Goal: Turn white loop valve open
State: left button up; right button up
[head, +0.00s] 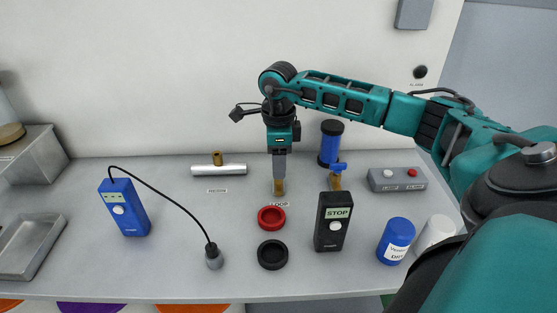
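My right gripper (279,178) points straight down over a brass valve stem (279,188) behind a label (279,204) that seems to read LOOP. Its grey fingers are at the top of the stem, seen edge-on, so the gap between them does not show. I cannot tell if they touch the valve. No white handle shows there; the fingers and wrist cover that spot. A second valve with a blue handle (339,167) on a brass body stands to the right. My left gripper is not in view.
A silver pipe (232,170) with a brass stub lies left. In front are a red ring (271,217), a black ring (272,254) and a black STOP device (333,222). A blue meter (124,210) with a cabled probe stands left. A button box (412,181) and blue jar (396,241) are right.

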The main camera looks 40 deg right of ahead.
jog(key=o, duration=0.4)
jog(key=shift+r, duration=0.15)
notch_tip(320, 180, up, 13)
jog(key=p, duration=0.1)
jog(key=shift+f, duration=0.2)
dwell(0.6)
